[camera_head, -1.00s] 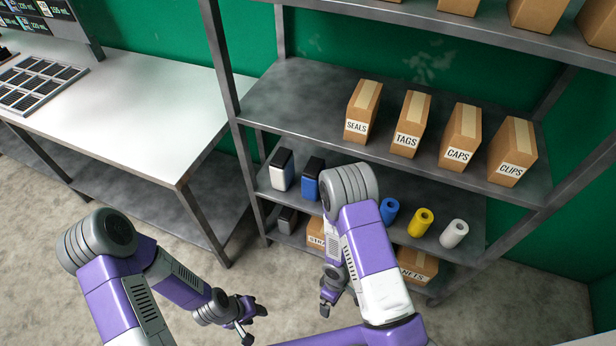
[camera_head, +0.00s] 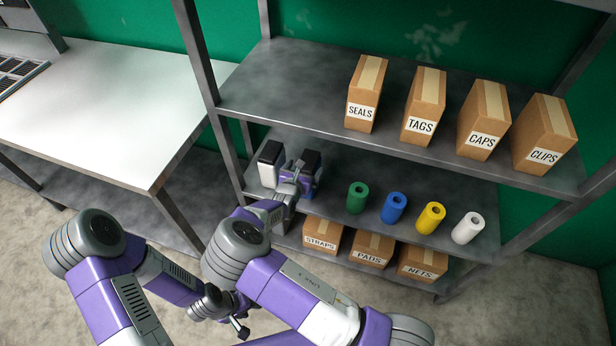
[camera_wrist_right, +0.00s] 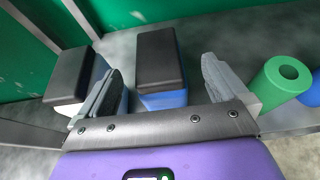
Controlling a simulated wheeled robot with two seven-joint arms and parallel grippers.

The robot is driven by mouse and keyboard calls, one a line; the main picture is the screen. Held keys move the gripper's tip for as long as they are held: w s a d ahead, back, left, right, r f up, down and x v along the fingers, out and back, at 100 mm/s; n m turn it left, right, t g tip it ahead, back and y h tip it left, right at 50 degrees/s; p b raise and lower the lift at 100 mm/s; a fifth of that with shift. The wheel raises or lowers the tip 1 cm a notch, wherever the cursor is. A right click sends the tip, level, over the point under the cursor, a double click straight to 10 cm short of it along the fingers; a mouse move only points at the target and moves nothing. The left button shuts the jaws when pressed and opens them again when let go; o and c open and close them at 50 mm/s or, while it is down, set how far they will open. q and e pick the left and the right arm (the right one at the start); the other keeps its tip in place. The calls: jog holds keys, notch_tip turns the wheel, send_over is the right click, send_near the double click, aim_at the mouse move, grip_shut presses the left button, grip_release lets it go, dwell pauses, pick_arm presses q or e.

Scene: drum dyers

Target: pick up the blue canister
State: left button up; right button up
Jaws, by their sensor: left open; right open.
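The blue canister with a black lid (camera_head: 310,166) stands on the middle shelf, partly hidden by my right gripper (camera_head: 296,180) in the head view. In the right wrist view the blue canister (camera_wrist_right: 161,75) stands upright between the two spread fingers of my right gripper (camera_wrist_right: 160,90). The fingers are open, with a gap to the canister on the right side. A white canister with a black lid (camera_head: 270,165) stands just left of it, close outside the left finger. My left gripper (camera_head: 241,328) hangs low over the floor, away from the shelf.
Green (camera_head: 357,197), blue (camera_head: 393,208), yellow (camera_head: 430,217) and white rolls (camera_head: 467,228) stand to the right on the same shelf. Labelled boxes stand on the shelf above and on the one below. A shelf post (camera_head: 215,100) rises at the left.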

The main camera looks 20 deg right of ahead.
aim_at(308, 161)
jog(key=b+x, duration=0.2)
jog(key=x, duration=0.3)
jog(key=shift+w, duration=0.4)
jog(key=shift+w+d+f, duration=0.1)
jog(key=shift+w+d, duration=0.1)
jog(key=shift+w, duration=0.05)
jog(key=shift+c, duration=0.3)
grip_shut()
